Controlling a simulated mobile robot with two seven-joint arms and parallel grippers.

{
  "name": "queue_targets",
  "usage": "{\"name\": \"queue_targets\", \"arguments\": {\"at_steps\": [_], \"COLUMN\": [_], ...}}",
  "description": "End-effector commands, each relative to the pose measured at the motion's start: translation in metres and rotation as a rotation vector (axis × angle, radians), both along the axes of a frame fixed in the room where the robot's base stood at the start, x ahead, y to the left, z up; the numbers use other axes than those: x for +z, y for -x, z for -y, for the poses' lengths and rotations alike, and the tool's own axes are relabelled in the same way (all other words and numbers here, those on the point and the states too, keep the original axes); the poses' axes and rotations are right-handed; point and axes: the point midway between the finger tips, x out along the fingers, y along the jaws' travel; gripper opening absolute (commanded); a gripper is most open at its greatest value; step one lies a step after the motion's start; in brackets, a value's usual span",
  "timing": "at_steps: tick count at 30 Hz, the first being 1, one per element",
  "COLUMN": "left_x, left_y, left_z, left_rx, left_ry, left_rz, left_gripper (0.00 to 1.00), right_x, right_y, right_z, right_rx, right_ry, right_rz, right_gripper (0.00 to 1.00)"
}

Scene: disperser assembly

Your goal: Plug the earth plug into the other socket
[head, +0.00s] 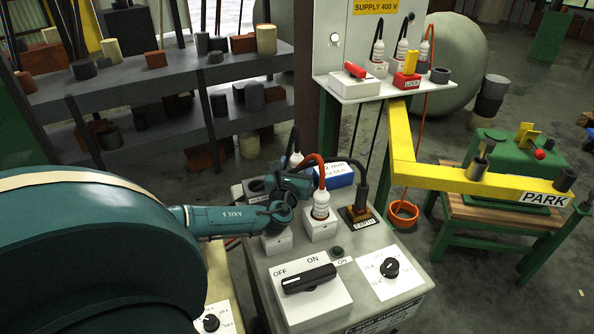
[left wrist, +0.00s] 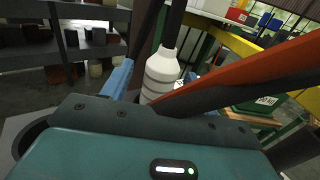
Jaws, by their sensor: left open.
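My left gripper (head: 298,180) is open over the left of the cabinet, beside a white plug with a black cable (head: 294,160). In the left wrist view a white ribbed plug (left wrist: 162,75) stands upright just beyond the gripper body, near a blue finger; contact cannot be told. A white plug with a red cable (head: 320,205) stands in a white socket block between gripper and earth socket. My right gripper is not in view.
A dark round opening (head: 256,185) lies left of the gripper. A blue labelled box (head: 333,175) is behind the plugs. The ON/OFF switch (head: 308,279) is in front. A yellow PARK arm (head: 470,181) extends right. A red cable (left wrist: 240,78) crosses close before the wrist camera.

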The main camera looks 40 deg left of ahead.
Motion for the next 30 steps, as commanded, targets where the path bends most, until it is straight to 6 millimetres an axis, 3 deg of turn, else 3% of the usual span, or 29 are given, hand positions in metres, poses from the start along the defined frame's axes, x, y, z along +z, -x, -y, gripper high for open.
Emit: {"name": "queue_targets", "arguments": {"at_steps": [4, 23, 30], "left_x": [0.0001, 0.0004, 0.0026], "left_y": [0.0003, 0.0005, 0.0002], "left_z": [0.0001, -0.0001, -0.0004], "left_rx": [0.000, 0.001, 0.001], "left_ry": [0.000, 0.000, -0.001], "left_rz": [0.000, 0.001, 0.003], "left_gripper": [0.58, 0.06, 0.05], "right_x": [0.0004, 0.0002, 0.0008], "right_y": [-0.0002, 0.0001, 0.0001], "right_z": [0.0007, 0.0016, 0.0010], "right_rx": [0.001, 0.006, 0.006], "right_ry": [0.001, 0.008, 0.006], "right_rz": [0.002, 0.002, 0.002], "right_gripper": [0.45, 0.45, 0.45]}}
